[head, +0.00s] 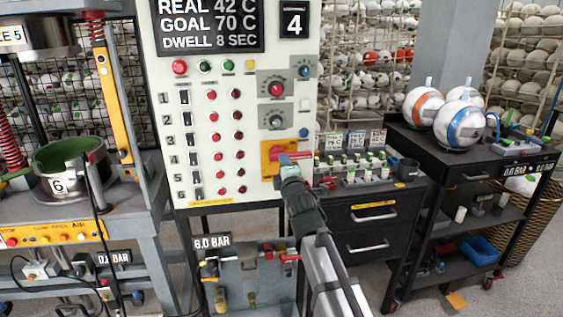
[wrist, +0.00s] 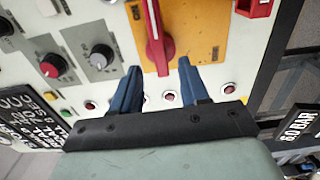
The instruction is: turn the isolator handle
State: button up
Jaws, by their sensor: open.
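The isolator is an orange-yellow plate with a red handle on the control panel. In the head view the plate (head: 268,166) sits at the panel's lower right, partly hidden by my gripper (head: 288,162). In the wrist view the red handle (wrist: 153,28) runs up and down the picture across the orange plate (wrist: 196,25). My gripper (wrist: 159,67) is open, its two blue fingers pointing at the panel. The handle's near end lies between the fingertips, with a visible gap on each side. I cannot tell how deep the fingertips reach beside it.
The grey-white control panel (head: 225,110) carries buttons and knobs; two knobs (wrist: 102,55) lie left of the fingers in the wrist view. A black tool cabinet (head: 372,228) stands right of my arm. A ball press (head: 70,165) stands on the left.

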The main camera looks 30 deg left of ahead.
jog(key=v, duration=0.6)
jog(key=shift+s+d, duration=0.25)
